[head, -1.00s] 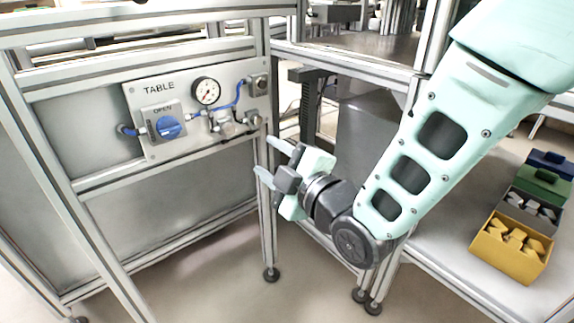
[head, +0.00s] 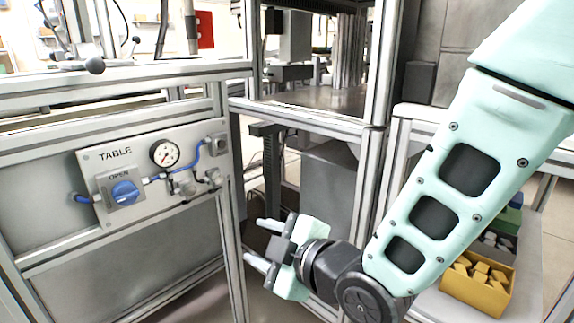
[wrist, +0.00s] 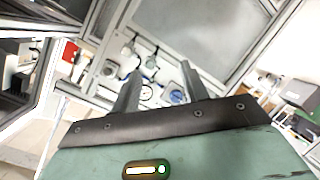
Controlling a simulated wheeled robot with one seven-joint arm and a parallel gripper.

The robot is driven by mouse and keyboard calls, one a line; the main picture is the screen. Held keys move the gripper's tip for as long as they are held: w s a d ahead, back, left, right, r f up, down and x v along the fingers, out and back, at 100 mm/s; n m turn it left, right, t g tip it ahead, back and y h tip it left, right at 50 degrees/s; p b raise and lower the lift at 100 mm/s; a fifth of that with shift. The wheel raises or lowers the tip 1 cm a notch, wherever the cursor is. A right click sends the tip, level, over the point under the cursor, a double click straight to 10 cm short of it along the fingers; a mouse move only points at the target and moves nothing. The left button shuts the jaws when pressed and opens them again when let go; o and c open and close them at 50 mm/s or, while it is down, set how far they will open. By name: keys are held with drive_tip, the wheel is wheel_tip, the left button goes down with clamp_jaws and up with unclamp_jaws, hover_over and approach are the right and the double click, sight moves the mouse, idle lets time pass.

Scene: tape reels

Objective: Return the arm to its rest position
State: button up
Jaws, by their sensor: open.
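My gripper (head: 258,243) is in the lower middle of the head view, at the end of my pale green arm. Its two fingers are apart and nothing is between them. It points left, in front of the metal frame and to the right of and below the TABLE panel. In the wrist view my gripper (wrist: 158,80) shows both fingers spread. The panel's gauge and blue knob appear beyond them, with a clear gap.
The TABLE panel (head: 100,212) carries a blue OPEN knob (head: 125,193) and a gauge (head: 165,153). Aluminium posts (head: 375,75) stand close behind my arm. A yellow bin (head: 455,291) of blocks sits at the right, partly behind my arm.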

drive_tip(key=s+d+f+m+g+h, duration=0.2)
drive_tip(key=s+d+m+g+h, duration=0.85)
drive_tip(key=s+d, duration=0.85)
wheel_tip(320, 180, up, 31)
drive_tip(key=p, duration=3.1)
drive_tip(key=shift+w+d+m, duration=0.45)
drive_tip(key=shift+f+t, duration=0.1)
drive_tip(key=shift+t, duration=0.15)
